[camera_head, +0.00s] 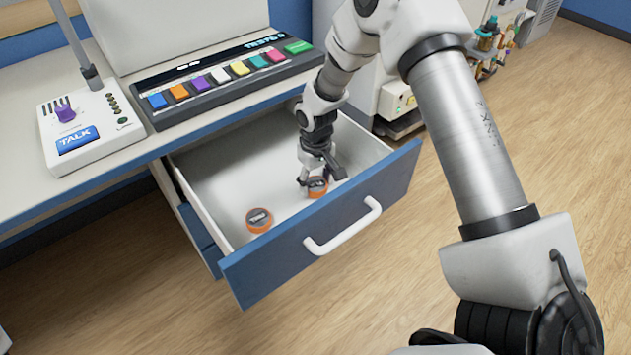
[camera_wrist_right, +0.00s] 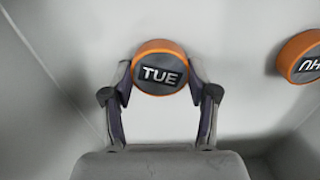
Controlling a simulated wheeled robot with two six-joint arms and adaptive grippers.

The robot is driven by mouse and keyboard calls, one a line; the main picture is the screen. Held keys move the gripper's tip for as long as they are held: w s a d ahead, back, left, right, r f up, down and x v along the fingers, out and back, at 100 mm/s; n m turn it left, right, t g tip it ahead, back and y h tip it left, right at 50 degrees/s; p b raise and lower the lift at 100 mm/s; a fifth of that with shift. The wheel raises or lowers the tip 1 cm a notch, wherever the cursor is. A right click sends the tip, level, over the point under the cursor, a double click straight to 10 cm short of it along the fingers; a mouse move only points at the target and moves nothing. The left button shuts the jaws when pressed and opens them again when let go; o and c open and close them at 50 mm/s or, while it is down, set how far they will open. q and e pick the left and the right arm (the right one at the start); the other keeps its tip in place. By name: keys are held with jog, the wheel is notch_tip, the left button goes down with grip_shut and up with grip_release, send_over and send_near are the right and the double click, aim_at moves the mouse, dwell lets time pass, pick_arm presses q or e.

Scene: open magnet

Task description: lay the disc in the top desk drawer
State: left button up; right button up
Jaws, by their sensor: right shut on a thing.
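The top desk drawer (camera_head: 225,160) is pulled open, with a blue front and a white handle. My right gripper (camera_head: 318,184) reaches down inside it and is shut on an orange-rimmed disc (camera_head: 317,190) with a dark face. In the right wrist view the held disc (camera_wrist_right: 160,75) reads "TUE" and sits between the two fingertips (camera_wrist_right: 160,78). It is at or close to the drawer floor; I cannot tell whether it touches. A second orange disc (camera_head: 259,220) lies in the drawer to the left, and shows at the right of the wrist view (camera_wrist_right: 302,58). My left gripper is not in view.
The desk top (camera_head: 30,185) above the drawer holds a white "TALK" box (camera_head: 95,128) and a dark panel with several coloured keys (camera_head: 225,76). A pale cabinet (camera_head: 392,98) stands behind the drawer's right side. The drawer floor has free room around the discs.

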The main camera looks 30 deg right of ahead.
aim_at(316, 184)
jog(key=o, duration=1.2)
jog(key=shift+f, duration=0.2)
notch_tip(316, 184, up, 12)
jog(key=p, duration=0.3)
jog(key=shift+r, duration=0.25)
